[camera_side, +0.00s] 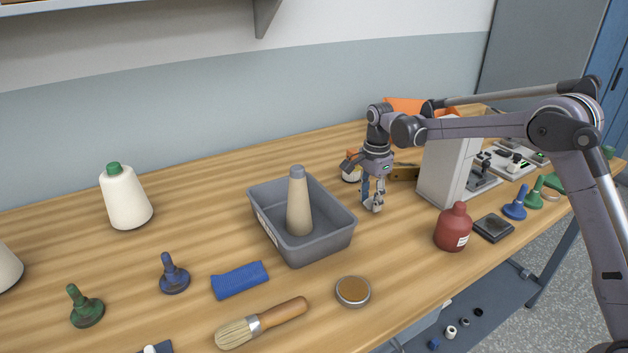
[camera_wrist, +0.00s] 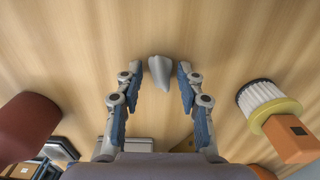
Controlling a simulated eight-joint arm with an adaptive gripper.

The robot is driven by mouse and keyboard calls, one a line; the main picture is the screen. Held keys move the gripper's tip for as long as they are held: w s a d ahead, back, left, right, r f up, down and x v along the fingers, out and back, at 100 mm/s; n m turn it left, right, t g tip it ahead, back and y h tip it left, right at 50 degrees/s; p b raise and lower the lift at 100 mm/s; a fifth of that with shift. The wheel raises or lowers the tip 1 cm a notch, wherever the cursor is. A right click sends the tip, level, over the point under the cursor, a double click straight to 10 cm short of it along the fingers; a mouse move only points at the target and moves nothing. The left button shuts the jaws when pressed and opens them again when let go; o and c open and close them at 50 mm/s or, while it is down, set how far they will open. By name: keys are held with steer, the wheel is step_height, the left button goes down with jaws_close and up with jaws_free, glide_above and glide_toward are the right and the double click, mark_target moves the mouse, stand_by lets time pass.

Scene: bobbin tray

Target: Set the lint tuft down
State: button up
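The lint tuft (camera_wrist: 160,72) is a small pale grey, pointed lump in the wrist view. It sits between my fingertips, with a narrow gap to the finger on each side. My gripper (camera_wrist: 159,70) is open around it. In the side view my gripper (camera_side: 373,206) points down, with its fingertips close to the wooden table, right of the grey bin (camera_side: 335,243). A small pale patch, likely the tuft, shows at the fingertips there. Whether the tuft touches the table is hard to tell.
A tan cone stands in the bin. A red bottle (camera_side: 453,228) stands right of my gripper, near a grey machine (camera_side: 440,172). A white pleated piece with an orange body (camera_wrist: 263,103) is close by.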

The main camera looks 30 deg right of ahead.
mark_target(371, 198)
steer(key=shift+r, duration=0.1)
step_height(371, 198, up, 11)
steer(key=s+a+r+n+t, duration=0.1)
steer(key=s+r+n+t, duration=0.1)
steer(key=s+r+n, duration=0.3)
steer(key=s+a+f+n+t, duration=0.1)
steer(key=s+f+n+t, duration=0.1)
steer(key=s+n, duration=0.4)
steer(key=s+a+f+n+t, duration=0.1)
steer(key=s+f+n+t, duration=0.2)
steer(key=s+n, duration=0.4)
steer(key=shift+s+f, duration=0.85)
steer(key=shift+s, duration=4.05)
